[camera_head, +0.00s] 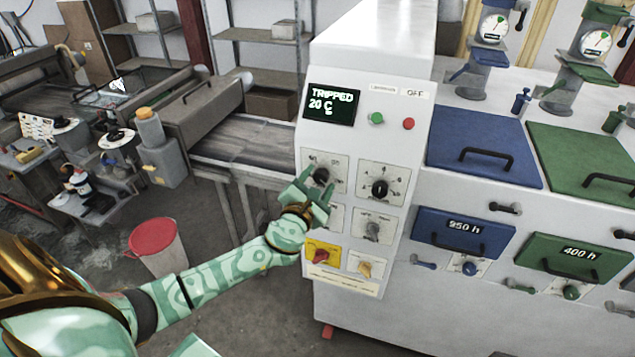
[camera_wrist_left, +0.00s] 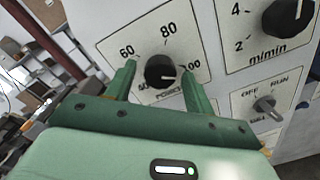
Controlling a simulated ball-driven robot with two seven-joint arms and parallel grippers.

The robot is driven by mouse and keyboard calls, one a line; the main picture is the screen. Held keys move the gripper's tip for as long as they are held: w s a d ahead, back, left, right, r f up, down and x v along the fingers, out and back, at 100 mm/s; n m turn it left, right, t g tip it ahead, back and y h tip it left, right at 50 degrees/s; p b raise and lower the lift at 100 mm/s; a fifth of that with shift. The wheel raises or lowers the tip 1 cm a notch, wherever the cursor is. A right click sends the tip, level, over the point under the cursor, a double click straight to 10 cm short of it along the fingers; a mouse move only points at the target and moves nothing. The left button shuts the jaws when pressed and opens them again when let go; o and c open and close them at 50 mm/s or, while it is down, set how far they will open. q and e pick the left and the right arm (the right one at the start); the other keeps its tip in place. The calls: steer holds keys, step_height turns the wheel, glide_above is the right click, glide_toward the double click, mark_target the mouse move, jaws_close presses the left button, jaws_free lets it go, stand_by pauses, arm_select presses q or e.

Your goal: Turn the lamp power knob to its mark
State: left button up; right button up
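The lamp power knob (camera_head: 321,175) is a round black knob on a white dial plate, upper left on the control panel. In the left wrist view the power knob (camera_wrist_left: 160,70) shows scale marks 60, 80 and 100, and its white pointer line points right, towards the 100 side. I cannot make out a separate target mark. My left gripper (camera_head: 312,186) is at this dial. In the wrist view the left gripper (camera_wrist_left: 161,82) is open, one finger on each side of the knob, with visible gaps. My right gripper is not in view.
The speed knob (camera_head: 380,189), marked m/min, sits right of the power dial. Below are an off/run switch (camera_head: 373,229) and a red-and-yellow switch (camera_head: 321,254). The display (camera_head: 331,104) reads TRIPPED, 20 C. A red-lidded bin (camera_head: 153,236) stands on the floor at left.

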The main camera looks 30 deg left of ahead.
arm_select(q)
steer(key=c, duration=0.8)
